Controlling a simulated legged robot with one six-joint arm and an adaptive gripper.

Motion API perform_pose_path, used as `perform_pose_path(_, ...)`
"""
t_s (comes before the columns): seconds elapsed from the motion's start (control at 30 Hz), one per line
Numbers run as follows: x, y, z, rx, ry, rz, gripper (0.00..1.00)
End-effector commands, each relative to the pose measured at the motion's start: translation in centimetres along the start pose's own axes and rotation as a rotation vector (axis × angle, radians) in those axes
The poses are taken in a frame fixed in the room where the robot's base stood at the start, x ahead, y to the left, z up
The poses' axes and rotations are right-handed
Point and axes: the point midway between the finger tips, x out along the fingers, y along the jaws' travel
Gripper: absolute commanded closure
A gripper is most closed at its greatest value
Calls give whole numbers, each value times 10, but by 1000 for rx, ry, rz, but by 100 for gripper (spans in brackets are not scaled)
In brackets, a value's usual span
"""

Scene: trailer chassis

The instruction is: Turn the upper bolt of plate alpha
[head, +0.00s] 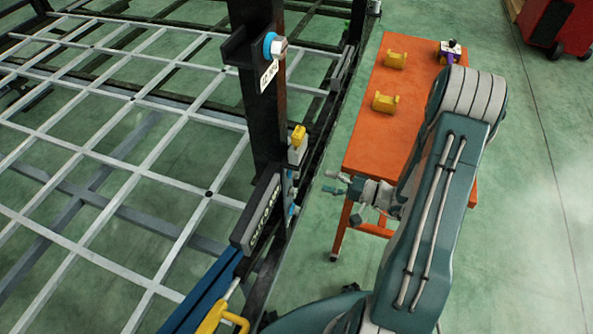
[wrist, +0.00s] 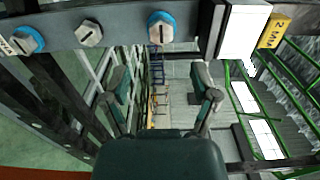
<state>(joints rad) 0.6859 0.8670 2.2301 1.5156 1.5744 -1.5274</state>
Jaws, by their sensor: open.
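In the wrist view a grey plate (wrist: 122,32) runs across the top. It carries two slotted bolts on blue washers, one left (wrist: 28,40) and one right (wrist: 161,26), with a plain slotted fastener (wrist: 89,33) between them. In the head view a bolt with a blue washer (head: 275,46) sits high on the dark post, above a white label (head: 268,77). I cannot read which plate is alpha. My gripper (head: 335,182) is open and empty, right of the post and apart from it. Its spread fingers (wrist: 163,84) also show in the wrist view, below the plate.
A yellow block (head: 298,136) sits on the chassis beside the post. An orange table (head: 360,143) with two yellow parts (head: 390,80) stands behind my arm. A grey grid (head: 100,155) spans the left.

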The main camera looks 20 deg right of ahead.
Motion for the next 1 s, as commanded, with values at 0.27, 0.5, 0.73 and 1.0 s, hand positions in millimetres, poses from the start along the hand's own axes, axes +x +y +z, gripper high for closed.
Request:
perform_pose_path(0.27,51,0,2,0,-7,1,23)
perform_pose_path(0.5,81,0,2,0,-5,1,23)
perform_pose_path(0.73,87,0,1,1,-2,1,23)
perform_pose_path(1.0,87,0,1,1,-2,1,81)
